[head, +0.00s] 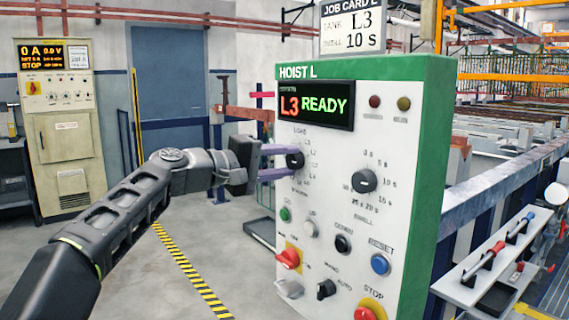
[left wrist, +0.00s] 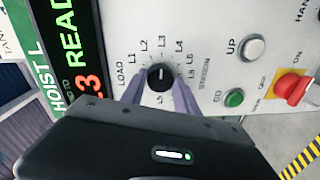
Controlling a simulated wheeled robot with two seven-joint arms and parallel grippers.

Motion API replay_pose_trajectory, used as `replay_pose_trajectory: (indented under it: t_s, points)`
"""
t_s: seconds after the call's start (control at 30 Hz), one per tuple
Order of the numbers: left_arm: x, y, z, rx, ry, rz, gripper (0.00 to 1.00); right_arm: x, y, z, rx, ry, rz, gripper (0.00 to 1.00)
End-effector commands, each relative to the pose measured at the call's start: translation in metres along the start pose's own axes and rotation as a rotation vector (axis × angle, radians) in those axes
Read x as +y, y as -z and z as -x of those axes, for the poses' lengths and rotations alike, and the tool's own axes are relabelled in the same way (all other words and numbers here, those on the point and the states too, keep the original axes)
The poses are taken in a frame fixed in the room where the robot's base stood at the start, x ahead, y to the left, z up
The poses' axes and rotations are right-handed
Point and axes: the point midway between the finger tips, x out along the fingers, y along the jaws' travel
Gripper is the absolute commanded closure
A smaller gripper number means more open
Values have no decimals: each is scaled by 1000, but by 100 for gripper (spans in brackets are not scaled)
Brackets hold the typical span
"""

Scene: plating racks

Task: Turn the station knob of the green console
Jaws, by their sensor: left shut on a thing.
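The green console (head: 422,190) has a white front, a green side and a green top band reading HOIST L. Its display (head: 316,104) reads L3 READY. The black station knob (head: 294,160) sits below the display, ringed by marks LOAD, L1, L2, L3 and more. In the left wrist view the knob (left wrist: 160,77) has its white line toward L3. My left gripper (head: 280,161) reaches in from the left, its purple fingers shut on the knob from both sides. The left wrist view shows the fingers (left wrist: 161,92) around it. My right gripper is not in view.
A job card (head: 352,28) above the console reads TANK L3, DWELL 10 S. The dwell knob (head: 364,181), several buttons and a red STOP button (head: 366,312) share the panel. A grey cabinet (head: 64,130) stands far left. A tool shelf (head: 490,268) is at right.

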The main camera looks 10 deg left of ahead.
Motion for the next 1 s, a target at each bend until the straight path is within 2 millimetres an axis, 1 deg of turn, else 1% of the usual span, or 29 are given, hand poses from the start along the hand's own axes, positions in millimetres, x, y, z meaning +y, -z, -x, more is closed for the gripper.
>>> replay_pose_trajectory:
  t_s: [0.17, 0.2, 0.43, 0.47, 0.77, 0.87, 1.0]
  points:
    - [-2, -1, 0, -3, 3, 1, 100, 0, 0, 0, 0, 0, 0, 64]
    - [-2, -1, 0, -3, 3, 2, 62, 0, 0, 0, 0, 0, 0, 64]
    - [-1, 0, 0, -1, 1, 2, 43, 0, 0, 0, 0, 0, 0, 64]
    - [-1, 0, 0, -1, 1, 2, 42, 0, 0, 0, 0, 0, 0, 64]
    - [-1, 0, 2, 0, 0, 2, 42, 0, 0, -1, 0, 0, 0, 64]
    - [-1, 0, 11, 2, 0, 2, 42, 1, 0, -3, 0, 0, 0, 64]
    - [-2, 0, 30, 3, 1, 1, 42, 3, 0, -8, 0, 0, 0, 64]
